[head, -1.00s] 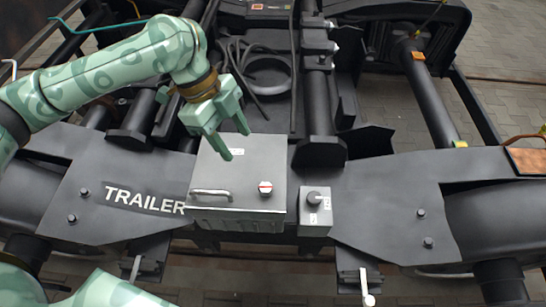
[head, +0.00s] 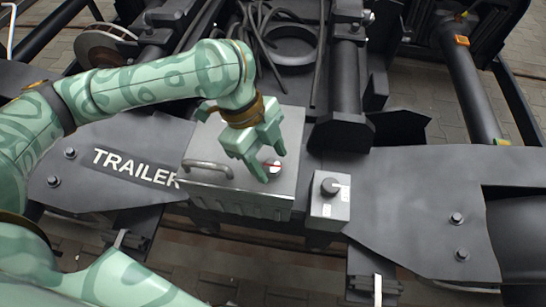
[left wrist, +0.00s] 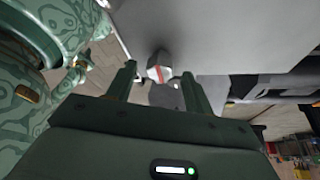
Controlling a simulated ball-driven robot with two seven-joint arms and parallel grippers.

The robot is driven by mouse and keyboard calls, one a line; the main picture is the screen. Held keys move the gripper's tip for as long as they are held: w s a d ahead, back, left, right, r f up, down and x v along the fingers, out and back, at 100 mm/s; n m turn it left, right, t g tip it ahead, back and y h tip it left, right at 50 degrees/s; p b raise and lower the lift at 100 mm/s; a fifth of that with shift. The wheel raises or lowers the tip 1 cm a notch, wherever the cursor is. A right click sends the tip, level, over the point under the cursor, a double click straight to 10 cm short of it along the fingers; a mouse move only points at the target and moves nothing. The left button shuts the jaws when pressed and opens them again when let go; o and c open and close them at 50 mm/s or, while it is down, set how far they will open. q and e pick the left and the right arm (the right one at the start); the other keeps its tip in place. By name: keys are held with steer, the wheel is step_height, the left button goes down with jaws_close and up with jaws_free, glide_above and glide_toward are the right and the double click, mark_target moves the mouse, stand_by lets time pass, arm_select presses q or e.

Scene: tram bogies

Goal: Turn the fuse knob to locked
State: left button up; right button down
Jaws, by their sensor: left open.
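The fuse knob (head: 273,166) is a small round light knob with a red stripe on the lid of a grey metal box (head: 236,200). In the head view the stripe runs roughly sideways across it. My left gripper (head: 272,167) is open at the knob, its fingers either side in that view and partly covering it. In the left wrist view the knob (left wrist: 160,68) shows between the two open fingers, with its red stripe pointing roughly up and down. I cannot tell whether the fingers touch it. My right gripper is not in view.
A bar handle (head: 208,168) stands on the lid to the knob's left. A small grey box with a black knob (head: 330,186) and white labels stands to the right. Dark bogie plates, one lettered TRAILER (head: 136,167), flank the boxes. Cables and pipes lie behind.

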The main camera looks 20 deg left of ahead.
arm_select(q)
steer(key=shift+d+f, duration=0.15)
steer(key=shift+f, duration=0.15)
steer(key=c, duration=1)
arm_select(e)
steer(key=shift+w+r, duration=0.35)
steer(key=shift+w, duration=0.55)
